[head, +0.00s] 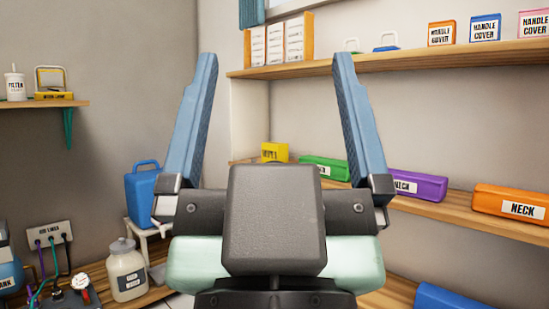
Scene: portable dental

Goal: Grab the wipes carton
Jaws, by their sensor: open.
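A small yellow carton (274,152) stands on the lower shelf, between my gripper's fingers in the picture. Its lettering is partly legible and may read "wipes". The dark body of my gripper hides what lies just below it. The carton looks farther away than the gripper, and I see no contact.
Green (325,168), purple (417,185) and orange (510,204) neck packs share the lower shelf (460,213). The upper shelf (400,60) holds white boxes (285,42) and handle-cover boxes (485,28). A blue jug (140,188) and a lidded jar (126,272) stand at left.

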